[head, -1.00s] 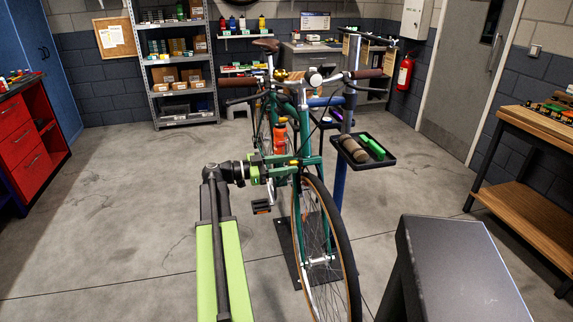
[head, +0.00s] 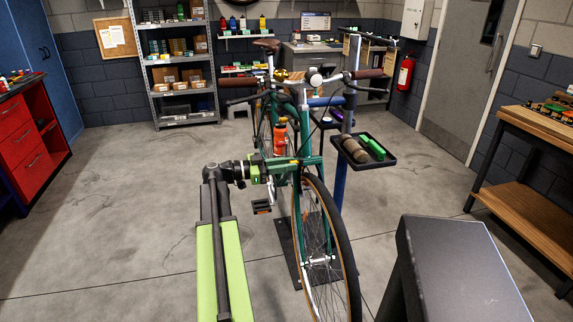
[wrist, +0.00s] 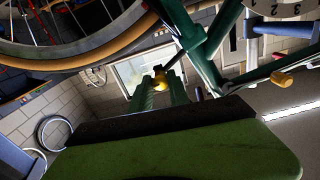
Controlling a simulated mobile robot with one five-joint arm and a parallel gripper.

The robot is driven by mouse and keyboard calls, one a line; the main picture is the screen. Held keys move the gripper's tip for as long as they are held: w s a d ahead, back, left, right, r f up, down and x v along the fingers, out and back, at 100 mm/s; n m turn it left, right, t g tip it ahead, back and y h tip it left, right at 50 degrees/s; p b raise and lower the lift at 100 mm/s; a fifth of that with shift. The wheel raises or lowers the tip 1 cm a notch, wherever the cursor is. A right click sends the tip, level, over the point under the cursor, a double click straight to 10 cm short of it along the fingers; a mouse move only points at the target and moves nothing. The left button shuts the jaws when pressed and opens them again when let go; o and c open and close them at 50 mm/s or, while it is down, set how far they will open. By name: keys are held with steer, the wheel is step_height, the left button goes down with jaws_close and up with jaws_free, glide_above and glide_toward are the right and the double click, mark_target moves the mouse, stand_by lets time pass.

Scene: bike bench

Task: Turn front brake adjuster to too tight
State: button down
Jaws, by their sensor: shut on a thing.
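The green bike (head: 308,150) stands upright with its front wheel toward me. My gripper (head: 284,162) reaches in from the left, level with the top of the front wheel. In the wrist view, the two dark green fingers of my gripper (wrist: 161,88) are closed on a small gold adjuster (wrist: 160,79) at their tips. A dark rod runs from it up to the green frame. A round pale dial with numerals (wrist: 272,8) is partly in view at the top right; no pointer can be read. The adjuster is too small to make out in the head view.
The front wheel (head: 345,255) and its tyre lie close to the right of my arm. A black tray (head: 385,163) with green and brown items is mounted right of the bike. A wooden workbench (head: 530,200) stands far right. The floor at left is clear.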

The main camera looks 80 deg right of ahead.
steer(key=m, duration=1.8)
steer(key=shift+w+d+r+m, duration=0.1)
steer(key=shift+d+m, duration=0.05)
steer(key=shift+m, duration=0.25)
stand_by(3.0)
stand_by(0.4)
steer(key=c, duration=1.3)
jaws_free()
